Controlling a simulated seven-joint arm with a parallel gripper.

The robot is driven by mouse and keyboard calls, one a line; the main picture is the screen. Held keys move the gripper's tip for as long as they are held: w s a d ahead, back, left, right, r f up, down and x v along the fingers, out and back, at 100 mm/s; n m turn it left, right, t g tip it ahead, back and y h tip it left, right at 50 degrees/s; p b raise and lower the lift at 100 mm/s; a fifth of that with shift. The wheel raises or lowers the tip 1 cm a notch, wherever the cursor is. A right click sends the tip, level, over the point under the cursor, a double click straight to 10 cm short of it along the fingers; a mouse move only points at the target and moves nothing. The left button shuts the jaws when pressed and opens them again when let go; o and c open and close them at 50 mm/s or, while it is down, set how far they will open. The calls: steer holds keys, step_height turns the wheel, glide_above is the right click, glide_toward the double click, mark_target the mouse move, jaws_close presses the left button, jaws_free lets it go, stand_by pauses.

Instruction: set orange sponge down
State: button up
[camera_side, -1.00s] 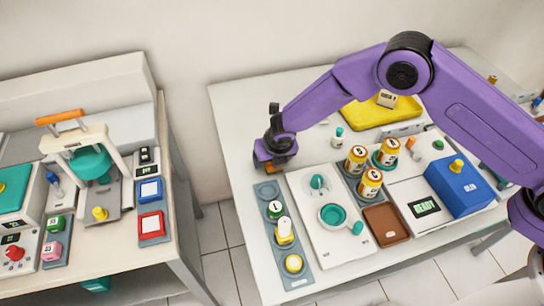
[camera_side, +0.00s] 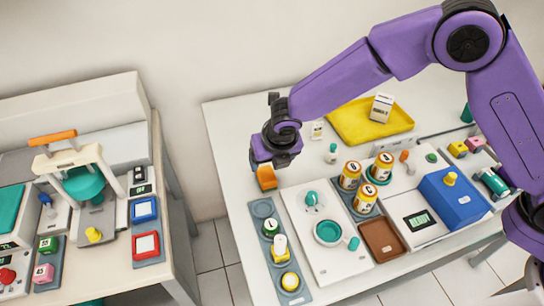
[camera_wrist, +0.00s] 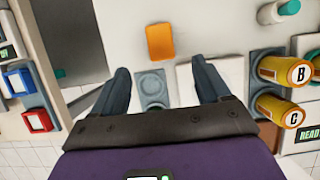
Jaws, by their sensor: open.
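The orange sponge (camera_side: 266,177) lies on the white table near its left edge, just behind the grey strip with round wells. In the wrist view the sponge (camera_wrist: 160,42) lies flat beyond my fingertips, with nothing around it. My gripper (camera_side: 270,160) is above and behind the sponge in the side view. In the wrist view my gripper (camera_wrist: 160,80) has its two dark fingers wide apart, with no object between them. The fingers appear apart from the sponge.
The grey strip (camera_side: 262,209) holds several small items. Yellow lettered cans (camera_side: 350,175) stand to its right, near a brown tray (camera_side: 383,240) and a blue box (camera_side: 455,195). A yellow tray (camera_side: 345,122) lies at the back. A gap separates the left bench (camera_side: 130,275).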

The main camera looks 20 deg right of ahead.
steer(key=shift+s+r, duration=0.1)
steer(key=shift+r, duration=0.2)
steer(key=s+d+r+m+g, duration=0.2)
steer(key=s+d+r+m, duration=0.8)
steer(key=d, duration=0.4)
steer(key=s+d+r+m+g, duration=0.2)
steer(key=s+d+m, duration=1.1)
steer(key=s+d, duration=0.5)
steer(key=s, duration=0.2)
steer(key=shift+s+d+r, duration=0.15)
steer(key=shift+s+d, duration=0.15)
steer(key=shift+d, duration=0.05)
